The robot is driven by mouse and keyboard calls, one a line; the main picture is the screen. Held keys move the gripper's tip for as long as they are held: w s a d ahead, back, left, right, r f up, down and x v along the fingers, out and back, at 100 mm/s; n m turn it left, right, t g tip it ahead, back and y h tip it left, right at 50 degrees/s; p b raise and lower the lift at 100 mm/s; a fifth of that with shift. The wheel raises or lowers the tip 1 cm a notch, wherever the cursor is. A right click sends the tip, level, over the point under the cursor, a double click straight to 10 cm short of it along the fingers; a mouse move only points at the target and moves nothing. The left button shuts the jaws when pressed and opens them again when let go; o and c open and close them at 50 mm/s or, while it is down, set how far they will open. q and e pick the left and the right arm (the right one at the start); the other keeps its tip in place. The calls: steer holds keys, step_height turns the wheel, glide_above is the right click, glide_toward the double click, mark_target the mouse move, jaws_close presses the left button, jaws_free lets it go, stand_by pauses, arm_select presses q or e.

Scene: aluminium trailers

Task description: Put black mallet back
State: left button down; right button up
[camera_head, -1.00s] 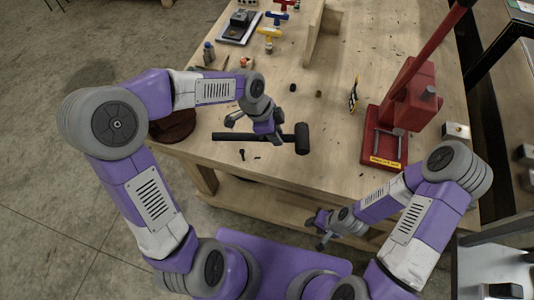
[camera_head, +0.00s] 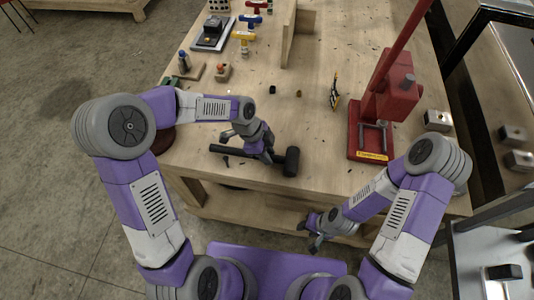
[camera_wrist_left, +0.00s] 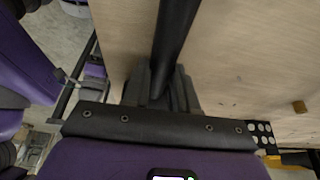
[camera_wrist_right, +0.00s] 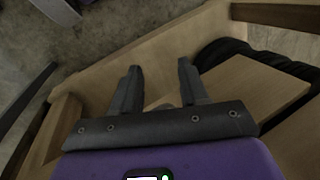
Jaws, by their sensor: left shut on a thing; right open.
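The black mallet (camera_head: 291,161) is at the near edge of the wooden workbench in the head view, its head at the right end and its handle pointing left. My left gripper (camera_head: 262,152) is shut on its handle. In the left wrist view the mallet's dark handle (camera_wrist_left: 173,40) runs up from between the fingers of my left gripper (camera_wrist_left: 160,88). My right gripper (camera_head: 312,232) is low in front of the bench, and it shows open and empty in the right wrist view (camera_wrist_right: 158,88). I cannot tell how high the mallet is above the bench top.
A red press (camera_head: 384,110) stands on the right of the bench. Coloured T-handled tools (camera_head: 243,38) and a grey tray (camera_head: 212,34) are at the back left. An upright wooden board (camera_head: 290,35) stands at the back. The bench middle (camera_head: 300,120) is mostly clear.

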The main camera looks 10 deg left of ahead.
arm_select(q)
steer(key=shift+f, duration=0.1)
steer(key=c, duration=0.9)
jaws_free()
steer(key=shift+a+r, duration=0.1)
steer(key=shift+r, duration=0.3)
steer(key=p+v, duration=0.2)
steer(key=v, duration=0.9)
steer(key=shift+r, duration=0.2)
steer(key=shift+s, duration=0.1)
